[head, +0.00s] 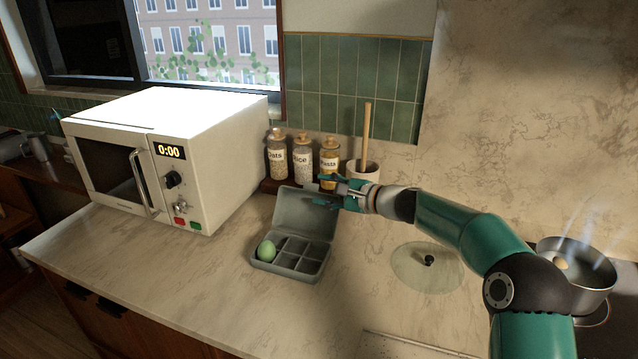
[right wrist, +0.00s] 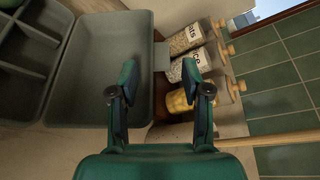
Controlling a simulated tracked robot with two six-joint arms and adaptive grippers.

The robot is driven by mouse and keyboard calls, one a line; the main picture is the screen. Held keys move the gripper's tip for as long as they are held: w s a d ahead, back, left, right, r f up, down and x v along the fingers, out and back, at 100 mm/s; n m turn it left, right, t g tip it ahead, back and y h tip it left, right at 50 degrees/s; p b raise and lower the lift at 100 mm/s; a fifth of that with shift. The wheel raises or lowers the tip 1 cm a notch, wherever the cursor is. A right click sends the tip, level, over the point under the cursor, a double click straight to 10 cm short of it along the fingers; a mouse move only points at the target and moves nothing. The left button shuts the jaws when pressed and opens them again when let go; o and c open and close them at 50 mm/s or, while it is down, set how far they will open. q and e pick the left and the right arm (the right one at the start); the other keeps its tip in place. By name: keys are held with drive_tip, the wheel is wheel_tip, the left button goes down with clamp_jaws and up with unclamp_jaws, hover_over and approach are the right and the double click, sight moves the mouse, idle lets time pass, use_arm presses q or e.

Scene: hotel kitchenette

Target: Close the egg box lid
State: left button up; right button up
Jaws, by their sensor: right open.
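The grey egg box (head: 286,268) stands open on the counter, with its lid (head: 303,214) raised at the back. One green egg (head: 266,250) sits in a left compartment; the other compartments that I can see are empty. My right gripper (head: 325,190) is open and empty, at the upper right edge of the lid. In the right wrist view, the gripper (right wrist: 160,80) has its fingers apart, with the lid's hollow inside (right wrist: 92,70) to their left and jars to their right. Whether a finger touches the lid, I cannot tell. My left gripper is not in view.
Jars of oats (head: 277,155), rice (head: 302,160) and pasta (head: 328,165) stand close behind the lid, beside a utensil pot (head: 365,171). A white microwave (head: 215,140) is at left. A glass pot lid (head: 415,268) and a steaming pan (head: 580,280) are at right. The counter front is clear.

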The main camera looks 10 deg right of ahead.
drive_tip(key=shift+p+x, duration=0.3)
drive_tip(key=shift+x, duration=1)
drive_tip(key=shift+c, duration=0.3)
